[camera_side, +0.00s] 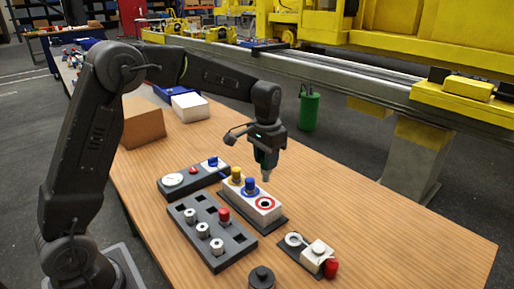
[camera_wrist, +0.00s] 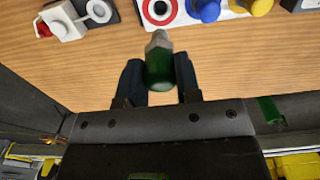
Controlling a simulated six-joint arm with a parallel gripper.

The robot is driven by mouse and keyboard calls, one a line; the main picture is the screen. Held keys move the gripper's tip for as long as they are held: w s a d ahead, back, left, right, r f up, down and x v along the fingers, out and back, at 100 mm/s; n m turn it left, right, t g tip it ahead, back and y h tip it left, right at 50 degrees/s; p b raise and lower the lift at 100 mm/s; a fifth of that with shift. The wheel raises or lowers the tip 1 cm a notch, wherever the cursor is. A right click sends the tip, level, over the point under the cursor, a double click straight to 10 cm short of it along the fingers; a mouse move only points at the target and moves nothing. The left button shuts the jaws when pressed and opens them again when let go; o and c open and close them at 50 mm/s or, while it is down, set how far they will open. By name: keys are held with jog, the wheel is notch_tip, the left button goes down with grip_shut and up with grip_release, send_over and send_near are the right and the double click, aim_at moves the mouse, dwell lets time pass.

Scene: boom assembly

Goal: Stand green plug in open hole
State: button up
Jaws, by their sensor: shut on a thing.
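My gripper (camera_wrist: 158,82) is shut on the green plug (camera_wrist: 159,68), whose grey tip points away from the jaws in the wrist view. In the side view my gripper (camera_side: 266,163) is above the white block (camera_side: 238,203), and the grey tip (camera_side: 267,176) shows below the jaws. The block holds a yellow plug (camera_side: 236,174) and a blue plug (camera_side: 250,186). Its open hole, ringed in red (camera_side: 265,203), is empty, and it also shows in the wrist view (camera_wrist: 160,10). The plug is in the air, apart from the block.
A dark rack (camera_side: 212,234) with silver pegs and a red plug (camera_side: 224,214) stands in front of the block. A gauge panel (camera_side: 192,178) is to its left. A small white fixture with a red knob (camera_side: 331,267) is at the right front. The right tabletop is clear.

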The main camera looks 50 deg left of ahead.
aim_at(266, 181)
jog(key=shift+f, duration=3.55)
jog(key=shift+f, duration=0.9)
jog(key=shift+f, duration=0.4)
jog(key=shift+f, duration=0.35)
jog(key=o, duration=1)
jog(key=shift+r, duration=3.5)
